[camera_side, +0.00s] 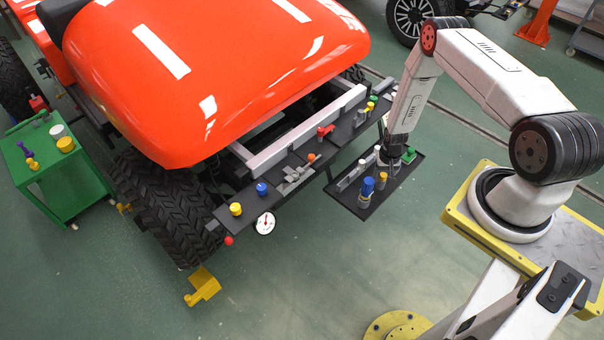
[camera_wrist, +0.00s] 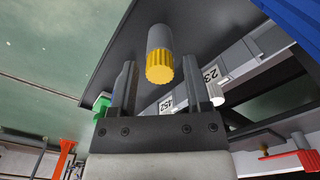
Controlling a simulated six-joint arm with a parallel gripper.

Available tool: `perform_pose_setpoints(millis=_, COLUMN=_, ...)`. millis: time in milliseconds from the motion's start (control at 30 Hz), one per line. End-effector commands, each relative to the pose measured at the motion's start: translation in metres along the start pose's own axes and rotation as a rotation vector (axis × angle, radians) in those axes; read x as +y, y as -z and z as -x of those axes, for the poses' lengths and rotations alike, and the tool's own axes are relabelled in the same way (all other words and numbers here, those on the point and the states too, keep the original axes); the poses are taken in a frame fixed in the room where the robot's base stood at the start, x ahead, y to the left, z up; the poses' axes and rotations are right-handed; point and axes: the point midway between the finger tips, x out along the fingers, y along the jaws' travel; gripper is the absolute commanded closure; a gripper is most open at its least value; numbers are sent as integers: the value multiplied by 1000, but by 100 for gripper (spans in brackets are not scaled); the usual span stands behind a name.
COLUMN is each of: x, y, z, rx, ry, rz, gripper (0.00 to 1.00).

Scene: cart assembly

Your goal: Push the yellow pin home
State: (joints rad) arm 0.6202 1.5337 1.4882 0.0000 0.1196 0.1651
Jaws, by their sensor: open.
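A yellow pin (camera_side: 383,177) with a ribbed cap stands in the black tray (camera_side: 345,207) in the side view. In the wrist view the yellow pin (camera_wrist: 160,68) shows its cap toward me, with a grey body beyond it. My gripper (camera_side: 386,159) is low over the tray, close to this pin. In the wrist view my gripper (camera_wrist: 159,66) is open, with one finger to each side of the cap and a gap on both sides. I cannot tell how deep the cap sits between the fingers. Where the pin's lower end sits is hidden.
A blue-topped part (camera_side: 367,188) stands near the yellow pin, and a green block (camera_side: 408,154) lies at the tray's far end. A dark rail (camera_side: 270,193) along the orange cart carries another yellow knob (camera_side: 236,209) and a blue knob (camera_side: 262,188). Green floor lies open below.

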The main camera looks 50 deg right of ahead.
Motion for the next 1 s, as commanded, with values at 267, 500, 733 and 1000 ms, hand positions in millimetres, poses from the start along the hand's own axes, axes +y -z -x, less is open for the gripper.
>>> perform_pose_setpoints(millis=267, x=0, y=0, z=0, rx=0, ry=0, rz=0, gripper=64)
perform_pose_setpoints(millis=500, x=0, y=0, z=0, rx=0, ry=0, rz=0, gripper=100)
perform_pose_setpoints(millis=733, x=0, y=1, z=9, rx=1, ry=0, rz=0, gripper=100)
perform_pose_setpoints(millis=1000, x=0, y=1, z=31, rx=1, ry=0, rz=0, gripper=100)
